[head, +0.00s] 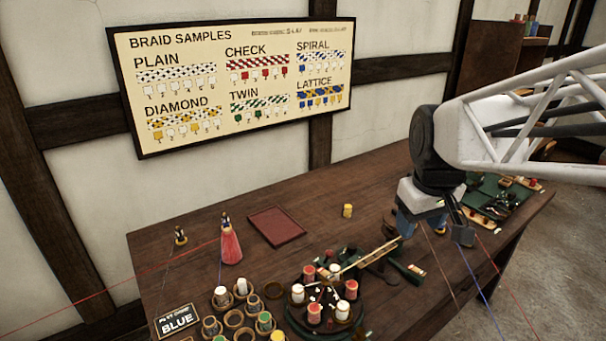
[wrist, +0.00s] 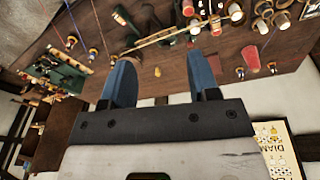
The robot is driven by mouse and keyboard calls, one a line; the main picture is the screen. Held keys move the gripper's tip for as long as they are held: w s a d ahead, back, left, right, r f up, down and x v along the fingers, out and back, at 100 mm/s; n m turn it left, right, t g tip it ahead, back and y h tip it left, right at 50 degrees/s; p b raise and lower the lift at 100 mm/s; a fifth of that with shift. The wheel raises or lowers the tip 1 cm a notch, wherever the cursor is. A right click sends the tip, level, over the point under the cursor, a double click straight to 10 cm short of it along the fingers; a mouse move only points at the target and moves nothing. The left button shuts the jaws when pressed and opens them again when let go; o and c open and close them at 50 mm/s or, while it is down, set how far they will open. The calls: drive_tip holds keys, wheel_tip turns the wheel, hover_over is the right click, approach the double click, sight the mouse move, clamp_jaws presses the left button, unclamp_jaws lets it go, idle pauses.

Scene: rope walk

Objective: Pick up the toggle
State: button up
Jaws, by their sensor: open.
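I cannot make out for certain which piece is the toggle. A small yellow barrel-shaped piece (head: 347,211) stands alone on the table towards its back edge and may be it. In the wrist view a small orange-yellow piece (wrist: 157,72), likely the same one, shows between the fingers, well beyond them. My gripper (head: 434,232) hangs above the right part of the table, to the right of the yellow piece. Its blue fingers are apart and nothing is between them; they also show in the wrist view (wrist: 161,65).
A dark round stand (head: 325,322) with red and white bobbins and a wooden bar (head: 370,258) stand at the front. A green tray (head: 500,203) with small parts lies at the right. A dark red mat (head: 276,227) lies left of the yellow piece. Taut threads cross the table.

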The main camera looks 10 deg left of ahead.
drive_tip(key=w+a+n, duration=0.5)
drive_tip(key=w+a, duration=0.5)
drive_tip(key=w, duration=0.3)
drive_tip(key=n+g, duration=0.2)
drive_tip(key=n, duration=1.2)
hover_over(224, 215)
drive_tip(key=f, duration=2.4)
drive_tip(key=shift+s+d+f, duration=0.1)
drive_tip(key=shift+d+f, duration=0.15)
drive_tip(key=shift+d, duration=0.15)
drive_tip(key=shift+a+f+n, duration=0.25)
drive_tip(key=shift+a+n, duration=0.05)
drive_tip(key=shift+a, duration=0.05)
drive_tip(key=shift+f, duration=0.1)
drive_tip(key=shift+f, duration=1.2)
drive_tip(key=shift+f, duration=0.1)
